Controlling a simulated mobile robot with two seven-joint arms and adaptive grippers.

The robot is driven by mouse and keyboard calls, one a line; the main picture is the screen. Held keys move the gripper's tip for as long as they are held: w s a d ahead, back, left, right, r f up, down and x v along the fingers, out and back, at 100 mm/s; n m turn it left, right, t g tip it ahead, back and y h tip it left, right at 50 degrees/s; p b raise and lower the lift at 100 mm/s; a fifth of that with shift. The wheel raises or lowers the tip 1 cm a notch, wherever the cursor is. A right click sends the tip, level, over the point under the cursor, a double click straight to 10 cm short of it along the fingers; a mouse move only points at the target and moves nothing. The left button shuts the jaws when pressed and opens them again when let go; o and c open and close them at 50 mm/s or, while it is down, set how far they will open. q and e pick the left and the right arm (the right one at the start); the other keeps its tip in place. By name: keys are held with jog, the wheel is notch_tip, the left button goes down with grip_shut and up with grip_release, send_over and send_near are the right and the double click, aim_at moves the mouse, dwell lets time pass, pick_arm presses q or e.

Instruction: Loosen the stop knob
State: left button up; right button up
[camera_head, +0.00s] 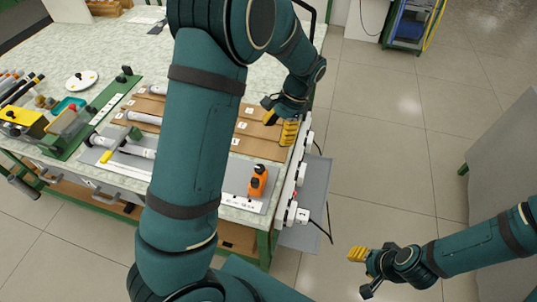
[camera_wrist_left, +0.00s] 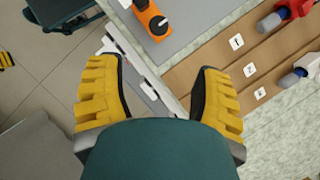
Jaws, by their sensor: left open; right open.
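An orange block (camera_head: 256,188) with a black knob (camera_head: 259,169) stands at the near right end of the bench, by a white strip. In the left wrist view the block (camera_wrist_left: 146,12) and its round black knob (camera_wrist_left: 158,25) show at the top edge, partly cut off. My left gripper (camera_head: 282,124) is open and empty, above the bench's right edge and farther back than the block. Its two yellow fingers are spread in the left wrist view (camera_wrist_left: 160,95), apart from the knob. My right gripper (camera_head: 361,272) is open and empty over the floor at the lower right.
Brown numbered lanes (camera_head: 247,128) hold rods in the middle of the bench, partly hidden by my left arm. A green rail with black knobs (camera_head: 122,77) is at the left. White boxes (camera_head: 297,214) and cables line the bench's right edge.

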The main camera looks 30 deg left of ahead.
aim_at(260, 168)
pick_arm(q)
jog(key=b+x, duration=0.2)
jog(key=x, duration=1.1)
jog(key=shift+s+a+f, duration=0.1)
jog(key=shift+s+f, duration=0.2)
pick_arm(e)
jog(key=shift+s+f, duration=0.25)
jog(key=shift+f, duration=0.4)
jog(key=shift+s+f, duration=0.25)
jog(key=shift+f, duration=0.35)
pick_arm(q)
grip_shut()
